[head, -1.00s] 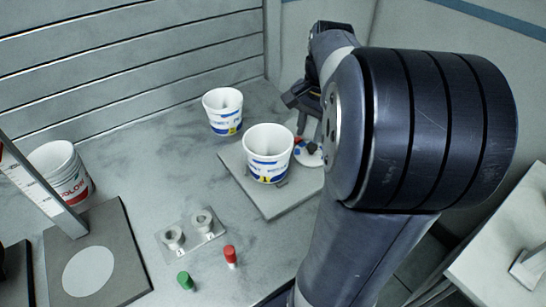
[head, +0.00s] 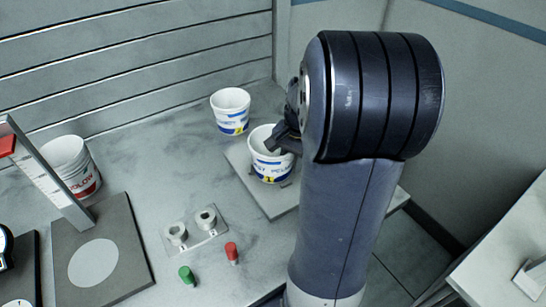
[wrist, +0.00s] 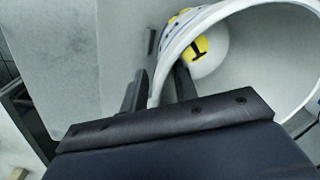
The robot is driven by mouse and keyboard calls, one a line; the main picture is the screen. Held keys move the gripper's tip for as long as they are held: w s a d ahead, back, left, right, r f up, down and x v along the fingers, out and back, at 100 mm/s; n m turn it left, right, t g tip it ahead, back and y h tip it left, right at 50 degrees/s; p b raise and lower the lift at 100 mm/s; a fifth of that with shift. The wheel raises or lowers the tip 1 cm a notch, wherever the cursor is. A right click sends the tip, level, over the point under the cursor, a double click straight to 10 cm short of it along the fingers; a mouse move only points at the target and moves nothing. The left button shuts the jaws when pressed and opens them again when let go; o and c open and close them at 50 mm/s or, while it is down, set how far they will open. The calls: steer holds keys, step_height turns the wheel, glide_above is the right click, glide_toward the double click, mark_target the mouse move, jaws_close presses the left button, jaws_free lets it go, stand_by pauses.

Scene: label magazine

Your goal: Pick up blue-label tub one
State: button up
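Blue-label tub one (head: 272,170) is a white open tub with blue print and a yellow mark reading 1. It stands upright on a grey square plate. My gripper (head: 277,146) is at its right rim, coming from the right. In the wrist view, tub one (wrist: 245,22) fills the upper right, with a yellow 1 mark visible inside it. My gripper (wrist: 159,90) is open there, one finger outside the wall and one inside, with gaps beside the wall. A second blue-label tub (head: 231,112) stands behind; its number is too small to read.
The grey plate (head: 258,195) lies on the bench near its right edge. A red-label tub stack (head: 70,160) stands at left, behind an upright scale. A dark board with a light disc (head: 135,265), a two-hole holder (head: 190,232), and red (head: 232,252) and green (head: 187,275) pieces are in front.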

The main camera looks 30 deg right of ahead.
steer(key=shift+f, duration=0.1)
steer(key=shift+c, duration=0.2)
jaws_close()
